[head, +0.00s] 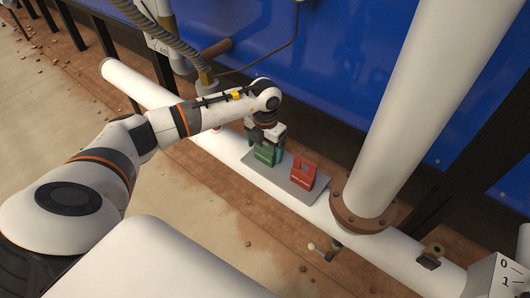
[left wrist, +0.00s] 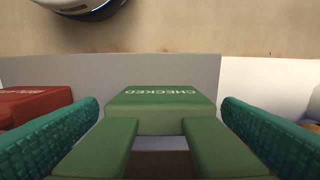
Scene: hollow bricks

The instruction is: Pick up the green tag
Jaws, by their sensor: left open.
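The green tag (head: 264,156) stands on a grey plate (head: 285,185) on top of the white horizontal pipe. In the left wrist view the green tag (left wrist: 160,97) shows the word CHECKED upside down. It has two legs with an opening between them. My left gripper (head: 267,138) is over the green tag, pointing down. Its teal finger pads stand on either side of the tag, open, with gaps visible on both sides. The gripper hides the tag's upper part in the head view. My right gripper is not in view.
A red tag (head: 305,177) stands on the same plate, close to the right of the green one; it also shows in the left wrist view (left wrist: 32,103). A thick white upright pipe (head: 412,110) with a brown flange rises farther right. A blue wall (head: 325,80) stands behind.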

